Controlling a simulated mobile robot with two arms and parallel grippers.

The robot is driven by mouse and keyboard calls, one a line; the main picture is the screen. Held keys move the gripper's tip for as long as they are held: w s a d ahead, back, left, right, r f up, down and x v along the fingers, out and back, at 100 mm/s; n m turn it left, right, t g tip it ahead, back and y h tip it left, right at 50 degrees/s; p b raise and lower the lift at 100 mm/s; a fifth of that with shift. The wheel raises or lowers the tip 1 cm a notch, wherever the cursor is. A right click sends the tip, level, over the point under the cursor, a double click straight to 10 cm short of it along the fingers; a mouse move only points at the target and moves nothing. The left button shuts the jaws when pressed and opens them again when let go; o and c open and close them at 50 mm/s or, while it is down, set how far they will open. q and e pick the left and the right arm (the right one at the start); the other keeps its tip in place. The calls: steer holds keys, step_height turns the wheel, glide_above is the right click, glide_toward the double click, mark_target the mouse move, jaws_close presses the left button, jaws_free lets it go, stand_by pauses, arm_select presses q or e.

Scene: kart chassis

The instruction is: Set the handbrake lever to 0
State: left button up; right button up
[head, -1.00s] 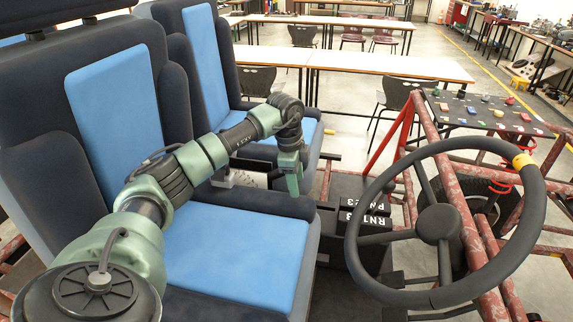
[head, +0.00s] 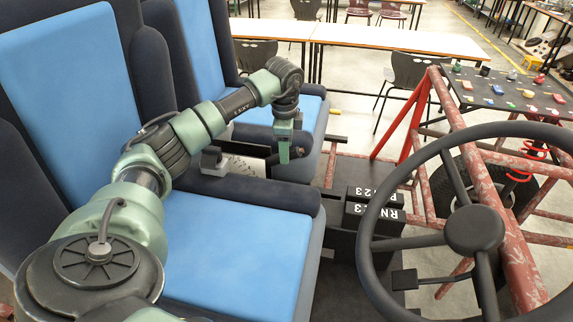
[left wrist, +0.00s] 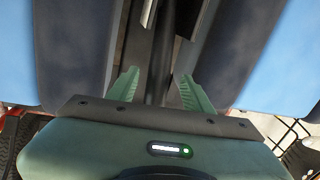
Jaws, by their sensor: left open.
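My left gripper (head: 284,152) hangs pointing down over the gap between the two blue-and-black seats. In the left wrist view its two green fingers (left wrist: 158,85) stand apart. A dark upright rod (left wrist: 160,55), which looks like the handbrake lever, shows between them; I cannot tell whether either finger touches it. In the head view the lever is not clearly visible, and the near seat and my gripper may hide it. No number or scale for its setting can be read. My right gripper is not in view.
The near seat (head: 235,240) and far seat (head: 262,133) closely flank the gap. A grey block (head: 213,160) sits between them. The steering wheel (head: 474,228), black boxes (head: 375,208) and red frame tubes (head: 495,200) are to the right. Tables stand behind.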

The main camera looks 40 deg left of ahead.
arm_select(q)
step_height(320, 180, down, 7)
steer(key=shift+w+a+p, duration=0.3)
steer(key=shift+w+p, duration=0.1)
jaws_close()
stand_by(1.3)
